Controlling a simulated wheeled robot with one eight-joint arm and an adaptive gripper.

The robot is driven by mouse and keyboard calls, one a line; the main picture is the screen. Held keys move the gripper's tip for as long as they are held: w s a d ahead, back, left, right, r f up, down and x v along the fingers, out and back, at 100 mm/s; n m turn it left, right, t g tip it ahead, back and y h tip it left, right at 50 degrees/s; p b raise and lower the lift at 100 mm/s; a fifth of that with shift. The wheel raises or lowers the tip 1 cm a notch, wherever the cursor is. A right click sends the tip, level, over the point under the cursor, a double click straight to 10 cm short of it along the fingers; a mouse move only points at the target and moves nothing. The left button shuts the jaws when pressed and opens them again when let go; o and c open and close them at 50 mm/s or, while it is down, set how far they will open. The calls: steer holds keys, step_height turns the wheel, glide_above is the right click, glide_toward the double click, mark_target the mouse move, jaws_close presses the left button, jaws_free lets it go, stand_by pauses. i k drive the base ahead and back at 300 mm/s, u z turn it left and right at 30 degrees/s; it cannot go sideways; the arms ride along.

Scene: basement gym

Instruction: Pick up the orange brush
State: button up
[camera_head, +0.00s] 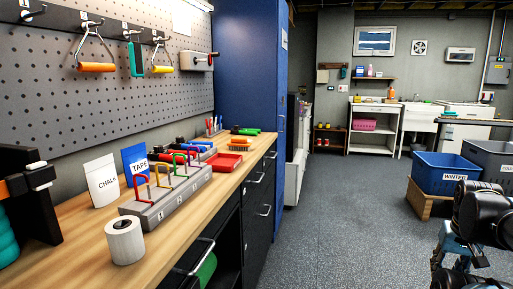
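A small orange brush (239,141) with a dark bristle side lies on the wooden workbench (78,226), toward its far end. It sits just beyond the red tray and in front of the green-handled items. It looks free of other things, but it is small in the view. Dark parts that look like my arm show at the right edge, well away from the bench. I cannot make out my gripper's fingers in this view. Nothing is seen touching the brush.
A grey rack (165,205) with coloured hooks, a white roll (125,241), a chalk bag (101,181) and a blue tape bag (136,163) stand nearer. The red tray (223,162) is close to the brush. A blue cabinet (246,65) bounds the bench's far end. Open floor (340,215) lies right.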

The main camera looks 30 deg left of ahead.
mark_target(239, 143)
steer(key=i, duration=3.15)
steer(key=u, duration=2.9)
